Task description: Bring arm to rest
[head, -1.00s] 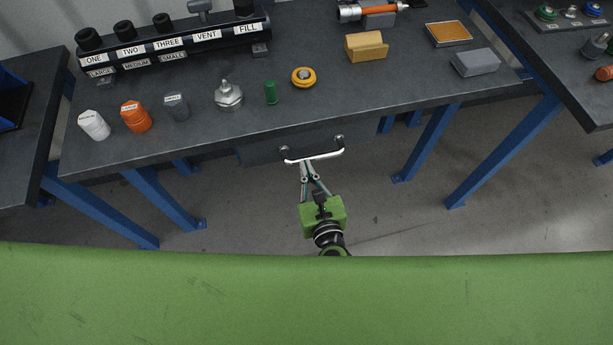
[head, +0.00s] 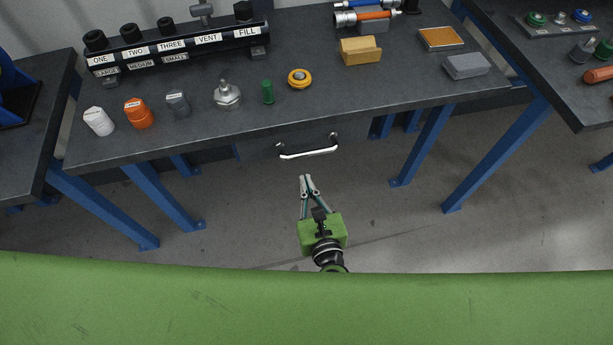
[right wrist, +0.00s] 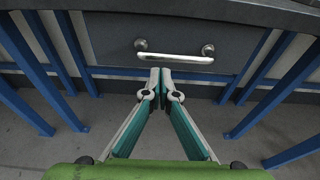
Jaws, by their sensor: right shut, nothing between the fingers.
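My right gripper (head: 306,181) hangs in front of the workbench, below the level of its top. Its fingertips are together with nothing between them. The right wrist view shows the same shut fingers (right wrist: 160,76) just below and in front of the drawer handle in the picture. The silver drawer handle (head: 308,152) is on the dark drawer under the bench, and a gap separates it from the fingertips in the head view. The drawer front (right wrist: 110,45) appears closed in the right wrist view. My left gripper is not in view.
The workbench top (head: 330,105) holds a labelled manifold (head: 180,46), several caps and fittings, a yellow block (head: 360,50) and a grey block (head: 466,66). Blue legs (head: 425,145) stand on both sides. Side tables flank it. The floor before the bench is clear.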

